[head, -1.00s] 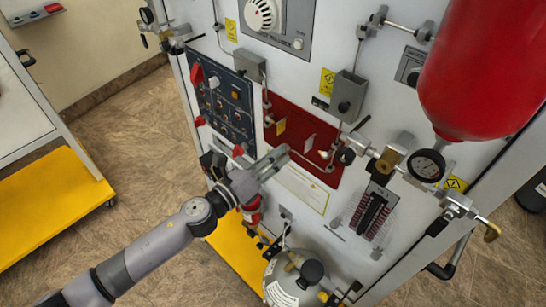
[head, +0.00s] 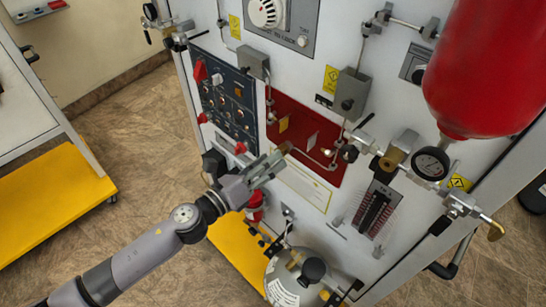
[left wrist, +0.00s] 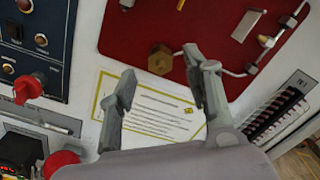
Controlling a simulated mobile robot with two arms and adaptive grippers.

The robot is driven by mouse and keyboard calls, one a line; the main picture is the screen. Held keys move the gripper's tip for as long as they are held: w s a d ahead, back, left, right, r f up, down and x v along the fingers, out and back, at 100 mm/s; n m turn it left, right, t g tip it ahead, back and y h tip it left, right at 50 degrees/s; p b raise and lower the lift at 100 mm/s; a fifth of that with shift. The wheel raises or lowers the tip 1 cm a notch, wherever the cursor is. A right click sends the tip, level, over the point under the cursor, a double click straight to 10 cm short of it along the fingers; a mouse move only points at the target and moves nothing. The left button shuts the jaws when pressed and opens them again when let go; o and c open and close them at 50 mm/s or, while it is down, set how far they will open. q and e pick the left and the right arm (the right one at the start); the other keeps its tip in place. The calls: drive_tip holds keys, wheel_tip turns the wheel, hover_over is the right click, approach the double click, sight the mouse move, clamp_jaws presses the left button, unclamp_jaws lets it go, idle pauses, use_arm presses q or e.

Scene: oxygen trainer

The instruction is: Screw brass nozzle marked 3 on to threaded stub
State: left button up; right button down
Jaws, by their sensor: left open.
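A brass hexagonal piece (left wrist: 160,60) sits at the lower edge of the red panel (left wrist: 150,20) in the left wrist view. I cannot read any number on it. It also shows in the head view (head: 286,147), just past the fingertips. My left gripper (head: 276,162) is open and empty in front of the panel. In the left wrist view its fingers (left wrist: 162,75) stand apart, with the brass piece beyond and between their tips. A small brass fitting (left wrist: 266,41) on a pipe is at the panel's right; I cannot tell whether it is the threaded stub. My right gripper is not in view.
A printed card (head: 302,187) is below the red panel. A dark control panel (head: 224,100) with red knobs is to its left.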

use_arm(q)
drive_tip(key=shift+s+a+n+p, duration=0.1)
drive_tip(key=shift+n+p, duration=0.1)
drive_tip(key=shift+n, duration=0.65)
drive_tip(key=shift+s+a+n+p, duration=0.1)
drive_tip(key=shift+n+p, duration=0.1)
drive_tip(key=shift+n, duration=0.65)
drive_tip(key=n+p, duration=0.1)
drive_tip(key=n, duration=0.2)
drive_tip(key=shift+n, duration=0.3)
